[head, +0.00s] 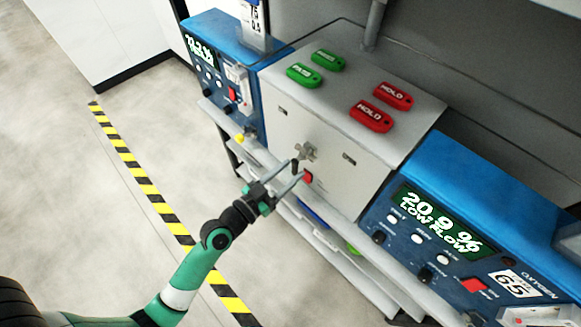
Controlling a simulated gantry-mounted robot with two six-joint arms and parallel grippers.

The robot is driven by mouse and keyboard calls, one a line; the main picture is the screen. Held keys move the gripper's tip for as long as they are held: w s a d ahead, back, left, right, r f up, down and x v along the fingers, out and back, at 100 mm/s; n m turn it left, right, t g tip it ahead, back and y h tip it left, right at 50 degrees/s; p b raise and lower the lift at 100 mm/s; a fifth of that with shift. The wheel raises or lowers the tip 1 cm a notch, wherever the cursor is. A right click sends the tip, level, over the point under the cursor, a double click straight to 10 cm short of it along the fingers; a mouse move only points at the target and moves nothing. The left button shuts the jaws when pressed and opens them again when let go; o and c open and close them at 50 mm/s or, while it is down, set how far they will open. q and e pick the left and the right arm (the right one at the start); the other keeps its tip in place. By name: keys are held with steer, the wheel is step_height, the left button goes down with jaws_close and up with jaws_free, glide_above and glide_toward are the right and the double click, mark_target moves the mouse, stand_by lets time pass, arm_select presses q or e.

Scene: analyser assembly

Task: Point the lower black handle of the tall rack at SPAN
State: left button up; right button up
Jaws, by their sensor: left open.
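A grey metal box (345,130) stands in the middle of the bench between two blue analysers. On its front is a metal cross-shaped fitting (306,152). A small black handle (295,164) shows just below and left of that fitting, and a red part (308,177) sits to its lower right. My left gripper (284,175) is open in front of the box, its fingertips close to the black handle. I cannot tell whether they touch it. No SPAN marking is readable. My right gripper is not in view.
Green PASS tags (304,75) and red HOLD tags (371,116) lie on top of the box. The right blue analyser (410,240) reads 20.9 % LOW FLOW. The left blue analyser (215,25) has a display too. Yellow-black tape (145,185) crosses the open floor at left.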

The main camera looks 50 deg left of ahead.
arm_select(q)
steer(key=shift+w, duration=0.35)
steer(key=shift+c, duration=0.2)
jaws_close()
